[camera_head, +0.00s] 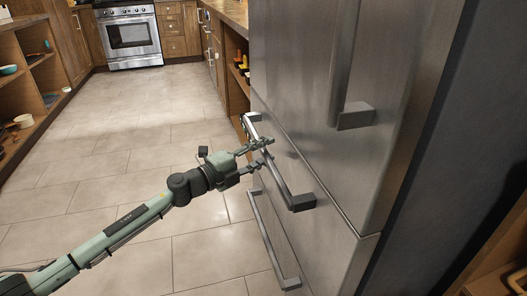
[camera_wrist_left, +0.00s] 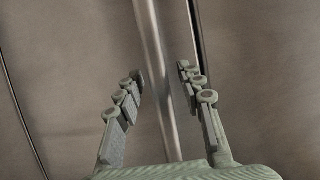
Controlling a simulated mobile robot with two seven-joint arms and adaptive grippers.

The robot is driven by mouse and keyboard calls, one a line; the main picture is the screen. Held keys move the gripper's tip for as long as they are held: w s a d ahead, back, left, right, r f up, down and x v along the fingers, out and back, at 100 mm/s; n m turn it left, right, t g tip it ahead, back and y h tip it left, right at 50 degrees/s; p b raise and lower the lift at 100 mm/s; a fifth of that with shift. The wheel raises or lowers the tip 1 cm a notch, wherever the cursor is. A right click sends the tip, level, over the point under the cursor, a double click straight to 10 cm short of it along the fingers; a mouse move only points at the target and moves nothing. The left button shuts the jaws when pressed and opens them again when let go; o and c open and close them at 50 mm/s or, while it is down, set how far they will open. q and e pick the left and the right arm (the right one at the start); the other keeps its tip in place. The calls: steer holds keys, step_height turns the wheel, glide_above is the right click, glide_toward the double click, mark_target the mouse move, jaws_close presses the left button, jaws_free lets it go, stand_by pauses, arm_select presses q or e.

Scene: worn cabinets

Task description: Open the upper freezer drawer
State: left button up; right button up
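The upper freezer drawer (camera_head: 318,203) is the steel front below the fridge door, and it looks shut. Its bar handle (camera_head: 283,180) runs along the front and ends in a dark bracket. My left gripper (camera_head: 268,150) is at this handle. In the left wrist view the handle bar (camera_wrist_left: 158,75) passes between the fingers of the gripper (camera_wrist_left: 160,75). The fingers are apart, with gaps beside the bar, and I cannot see them touching it. My right gripper is in neither view.
A lower drawer handle (camera_head: 270,240) runs below the upper one. The fridge door handle (camera_head: 345,70) hangs above. Open tiled floor (camera_head: 130,150) lies to the left. An oven (camera_head: 130,38) stands at the back, and open shelves (camera_head: 35,75) line the left side.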

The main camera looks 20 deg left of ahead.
arm_select(q)
jaws_close()
stand_by(0.5)
